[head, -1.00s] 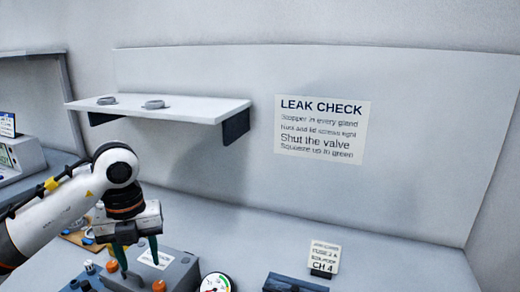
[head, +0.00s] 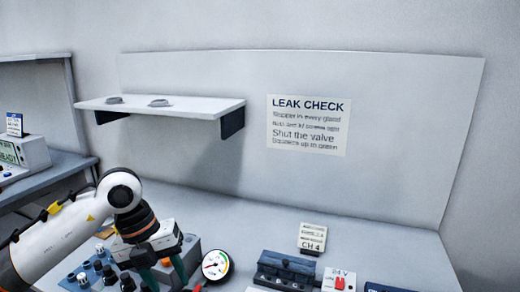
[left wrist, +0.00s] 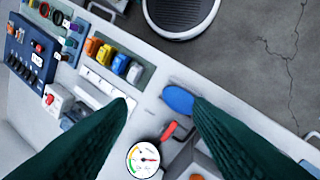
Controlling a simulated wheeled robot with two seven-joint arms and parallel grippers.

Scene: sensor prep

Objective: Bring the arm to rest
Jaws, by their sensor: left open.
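My left arm (head: 60,240) comes in from the left in the head view. My left gripper (head: 163,272), with dark green fingers, hangs over the grey housing (head: 190,252) on the bench and hides part of it. In the left wrist view the gripper (left wrist: 162,102) has its two fingers apart with nothing between the tips. A round pressure gauge (head: 215,265) stands just right of the gripper. It also shows in the left wrist view (left wrist: 144,160), beside a red lever (left wrist: 168,131). My right gripper is in neither view.
A shelf (head: 190,106) with two small rings is on the back wall, left of the LEAK CHECK sign (head: 308,124). A dark blue block (head: 285,270) and CH 4 card (head: 312,238) stand to the right. The bench behind is clear.

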